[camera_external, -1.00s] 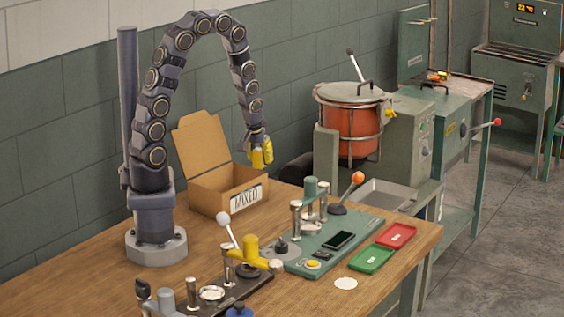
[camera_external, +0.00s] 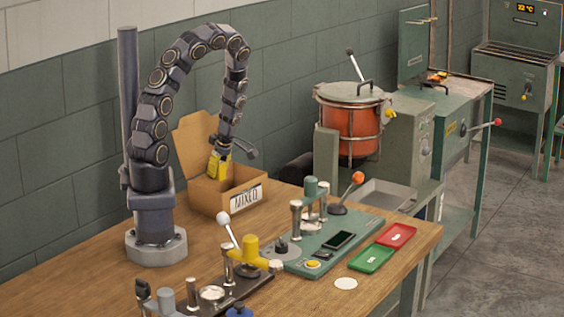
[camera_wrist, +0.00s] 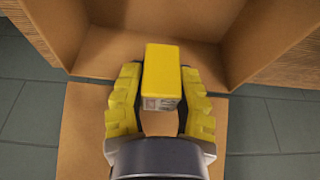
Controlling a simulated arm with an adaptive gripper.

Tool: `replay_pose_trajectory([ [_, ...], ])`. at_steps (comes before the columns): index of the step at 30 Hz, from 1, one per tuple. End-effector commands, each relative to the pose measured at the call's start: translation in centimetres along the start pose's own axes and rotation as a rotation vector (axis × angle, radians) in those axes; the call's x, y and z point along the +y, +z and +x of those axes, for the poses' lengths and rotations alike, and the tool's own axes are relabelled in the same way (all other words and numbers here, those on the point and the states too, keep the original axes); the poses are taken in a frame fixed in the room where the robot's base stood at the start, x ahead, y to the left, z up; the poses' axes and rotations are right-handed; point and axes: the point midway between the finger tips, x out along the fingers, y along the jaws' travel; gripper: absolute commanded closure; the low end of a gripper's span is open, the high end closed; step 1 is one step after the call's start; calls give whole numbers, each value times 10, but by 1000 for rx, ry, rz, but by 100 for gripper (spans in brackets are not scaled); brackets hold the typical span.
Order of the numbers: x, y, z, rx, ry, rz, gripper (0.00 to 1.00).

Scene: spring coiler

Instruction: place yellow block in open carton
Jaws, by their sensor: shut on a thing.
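My gripper (camera_external: 219,165) hangs over the open carton and tilts down toward it. In the wrist view my gripper (camera_wrist: 160,100) is shut on the yellow block (camera_wrist: 168,65), which sits between its two yellow fingers. The block has a small printed label on the side nearest the camera. In the external view I cannot tell the block from the yellow fingers. The open carton (camera_external: 215,200) is brown cardboard with its lid raised at the back and a "MIXED" label on its front. Its inside (camera_wrist: 110,55) shows around the block in the wrist view.
The carton stands on a wooden table (camera_external: 300,290). To its right are a green press board (camera_external: 330,245) with an orange-knobbed lever, a red tray (camera_external: 397,236) and a green tray (camera_external: 372,259). A yellow-topped press (camera_external: 248,256) stands in front.

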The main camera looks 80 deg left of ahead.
Motion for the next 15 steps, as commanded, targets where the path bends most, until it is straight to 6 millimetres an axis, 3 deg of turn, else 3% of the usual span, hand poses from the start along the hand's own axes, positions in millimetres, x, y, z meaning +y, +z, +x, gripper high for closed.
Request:
replay_pose_trajectory([
  [3, 0, 6, 18, 0, -1, 2, 100],
  [15, 0, 18, 58, -1, 0, 4, 100],
])
